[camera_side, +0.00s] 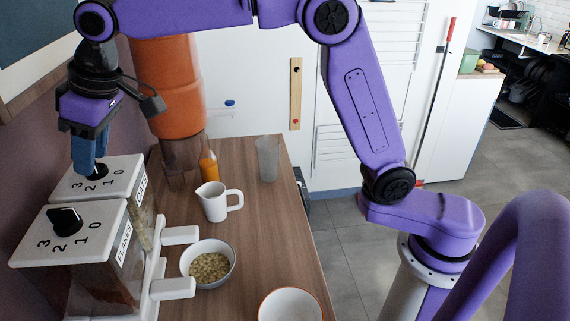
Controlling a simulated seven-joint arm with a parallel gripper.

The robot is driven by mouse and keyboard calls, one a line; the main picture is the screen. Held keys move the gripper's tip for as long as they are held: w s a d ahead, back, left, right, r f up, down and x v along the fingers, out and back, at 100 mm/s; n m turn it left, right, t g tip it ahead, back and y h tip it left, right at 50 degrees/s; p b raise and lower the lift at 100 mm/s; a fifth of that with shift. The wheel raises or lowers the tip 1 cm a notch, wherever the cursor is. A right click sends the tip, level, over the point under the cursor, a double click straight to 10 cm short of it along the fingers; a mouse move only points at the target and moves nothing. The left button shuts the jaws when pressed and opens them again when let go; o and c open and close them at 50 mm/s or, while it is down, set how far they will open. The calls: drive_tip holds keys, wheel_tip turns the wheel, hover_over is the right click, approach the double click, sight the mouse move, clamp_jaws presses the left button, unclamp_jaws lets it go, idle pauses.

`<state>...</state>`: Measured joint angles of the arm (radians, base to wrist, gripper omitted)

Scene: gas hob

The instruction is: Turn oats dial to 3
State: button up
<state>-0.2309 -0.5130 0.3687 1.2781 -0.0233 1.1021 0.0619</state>
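The oats dispenser (125,165) is the farther of two white-topped dispensers at the left, with "OATS" on its side label. Its black dial (98,172) sits on the top plate, with the numbers 3, 2, 1, 0 printed around its near side. My gripper (88,165) points down at this dial. Its blue fingertips are at the dial and cover part of it. I cannot tell whether they are closed on it, and the dial's pointing direction is hidden.
The flakes dispenser (35,258) stands nearer, with its own black dial (66,220). A bowl of flakes or grains (208,264), a white jug (213,202), a glass (268,158), an orange bottle (208,165) and an orange-rimmed bowl (290,305) stand on the wooden counter (262,225).

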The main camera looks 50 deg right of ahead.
drive_tip(key=shift+d+n, duration=0.1)
drive_tip(key=shift+n, duration=0.4)
drive_tip(key=w+v, duration=0.1)
drive_tip(key=v, duration=1.6)
drive_tip(key=s+d+f+n+g+h, duration=0.1)
drive_tip(key=s+d+f, duration=0.6)
drive_tip(key=s+f, duration=0.2)
drive_tip(key=s+d+f+n+g, duration=0.1)
drive_tip(key=s+d+f+g, duration=0.1)
drive_tip(key=s+d+f, duration=0.6)
wheel_tip(320, 180, down, 3)
drive_tip(key=shift+s+f+n+h, duration=0.25)
drive_tip(key=shift+s+n+h, duration=0.15)
drive_tip(key=shift+s, duration=0.15)
drive_tip(key=shift+c, duration=0.3)
